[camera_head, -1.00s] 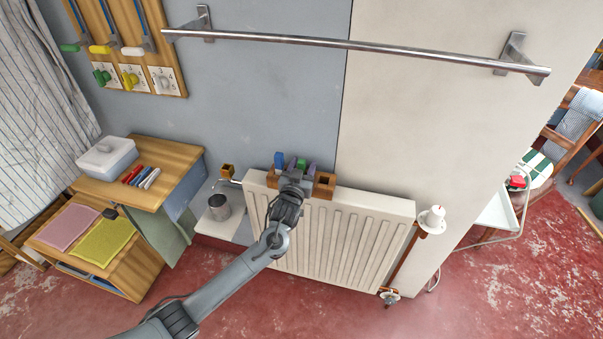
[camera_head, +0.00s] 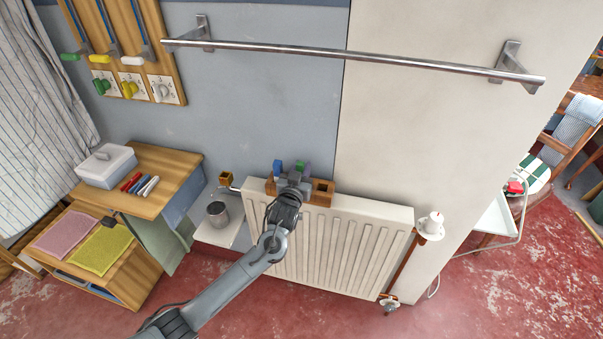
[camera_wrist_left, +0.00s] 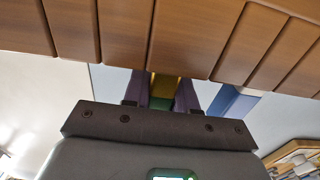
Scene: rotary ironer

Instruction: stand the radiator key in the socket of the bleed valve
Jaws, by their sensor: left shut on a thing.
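My left gripper (camera_head: 292,176) is over the wooden block on top of the radiator. Its two purple fingers show in the left wrist view (camera_wrist_left: 165,95), shut on a green piece (camera_wrist_left: 159,104), which I take for the radiator key. A yellow-brown part shows just beyond it. The green piece also shows in the head view (camera_head: 301,167), partly behind my gripper. I cannot tell whether it is clear of the block. A small brass-brown fitting with a dark square opening (camera_head: 225,178), apparently the bleed valve, stands left of the radiator top. My right gripper is not in view.
The wooden block (camera_head: 325,187) has an empty square hole at its right and a blue piece (camera_head: 277,166) at its left. The white radiator (camera_head: 350,240) stands below. A grey metal cup (camera_head: 217,213) stands under the brass fitting. A rail (camera_head: 350,58) crosses above.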

